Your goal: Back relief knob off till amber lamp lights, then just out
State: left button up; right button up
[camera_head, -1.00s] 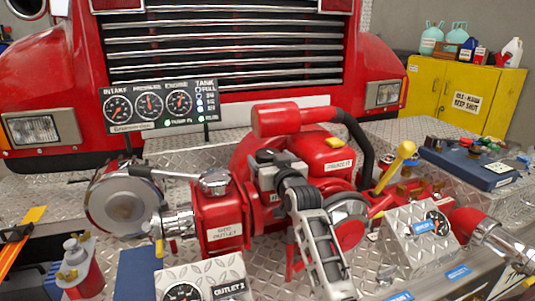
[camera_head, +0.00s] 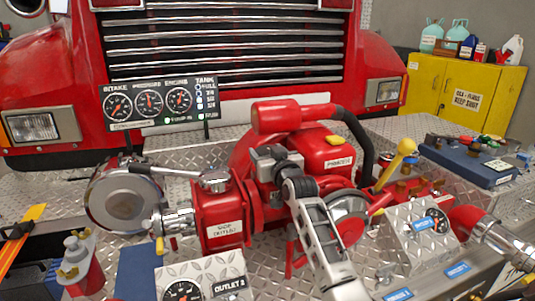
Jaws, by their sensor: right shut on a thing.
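The gauge panel (camera_head: 163,103) stands behind the pump on the left, with intake, pressure and engine dials and a tank column. Small lamps along its lower edge (camera_head: 168,120) look green; I cannot make out a lit amber one. My left gripper is not in view.
A gauge box (camera_head: 423,226) and an outlet gauge panel (camera_head: 203,278) stand in front. A large round chrome cap (camera_head: 118,200) is at left. A yellow cabinet (camera_head: 425,95) stands at the back right.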

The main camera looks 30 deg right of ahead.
jog(key=shift+d+n+y+b, duration=0.15)
jog(key=shift+n+y+b, duration=0.45)
jog(key=shift+y, duration=0.2)
jog(key=n+y+b, duration=0.1)
jog(key=y+b, duration=0.1)
jog(key=shift+f+t+y+b, duration=0.1)
jog(key=shift+t+y+b, duration=0.2)
jog(key=shift+b, duration=0.1)
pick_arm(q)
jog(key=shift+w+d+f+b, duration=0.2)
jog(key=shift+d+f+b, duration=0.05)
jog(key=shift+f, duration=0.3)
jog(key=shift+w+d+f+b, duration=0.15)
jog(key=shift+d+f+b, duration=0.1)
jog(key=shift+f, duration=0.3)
pick_arm(e)
jog(key=shift+n+y, duration=0.3)
jog(key=shift+n, duration=0.2)
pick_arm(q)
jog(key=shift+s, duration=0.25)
pick_arm(e)
jog(key=o, duration=0.9)
jog(key=shift+s, duration=0.1)
